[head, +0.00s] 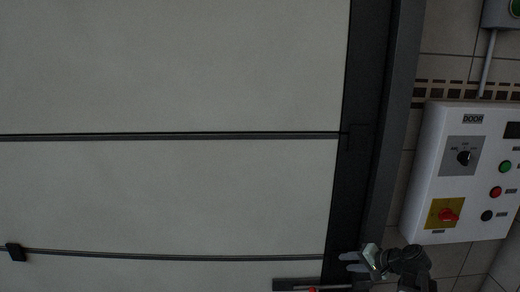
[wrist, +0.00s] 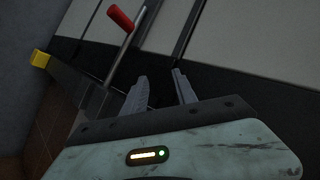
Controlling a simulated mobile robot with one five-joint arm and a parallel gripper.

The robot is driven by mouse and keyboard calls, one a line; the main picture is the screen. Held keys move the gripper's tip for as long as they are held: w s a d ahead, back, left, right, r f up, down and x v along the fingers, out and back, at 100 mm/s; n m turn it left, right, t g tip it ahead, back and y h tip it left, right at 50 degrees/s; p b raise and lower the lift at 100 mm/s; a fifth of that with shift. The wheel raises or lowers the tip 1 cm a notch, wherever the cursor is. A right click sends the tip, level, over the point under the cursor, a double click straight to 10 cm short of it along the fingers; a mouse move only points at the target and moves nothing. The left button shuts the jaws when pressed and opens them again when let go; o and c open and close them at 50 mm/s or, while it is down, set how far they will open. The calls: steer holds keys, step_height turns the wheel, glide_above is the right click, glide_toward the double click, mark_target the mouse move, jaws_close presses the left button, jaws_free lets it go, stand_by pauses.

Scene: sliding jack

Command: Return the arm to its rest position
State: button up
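My gripper (head: 345,262) shows at the bottom of the head view, in front of the dark door frame and left below the control box. In the wrist view my gripper (wrist: 158,82) has its two grey fingers apart with nothing between them. A metal rod with a red grip (wrist: 120,18) stands up and to the left of the fingers, apart from them. In the head view only a small red part (head: 312,289) and a dark bar (head: 295,284) show at the bottom edge, left of my gripper.
A large pale panelled door (head: 170,190) with dark rails fills the left. A white control box (head: 460,215) marked DOOR, with knobs and buttons, hangs on the tiled wall at right. A yellow-ended part (wrist: 40,59) shows at left in the wrist view.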

steer(key=s+a+f+n+g+h, duration=0.2)
steer(key=s+a+f+n+g, duration=0.2)
steer(key=a, duration=0.6)
steer(key=s+a+f+n+g+h, duration=0.3)
steer(key=s+a+f+n+g, duration=0.1)
steer(key=a, duration=0.6)
steer(key=shift+s+a+f+g+h, duration=0.2)
steer(key=shift+s+f+g+h, duration=0.15)
steer(key=shift+s+f, duration=0.4)
steer(key=shift+s+r, duration=0.15)
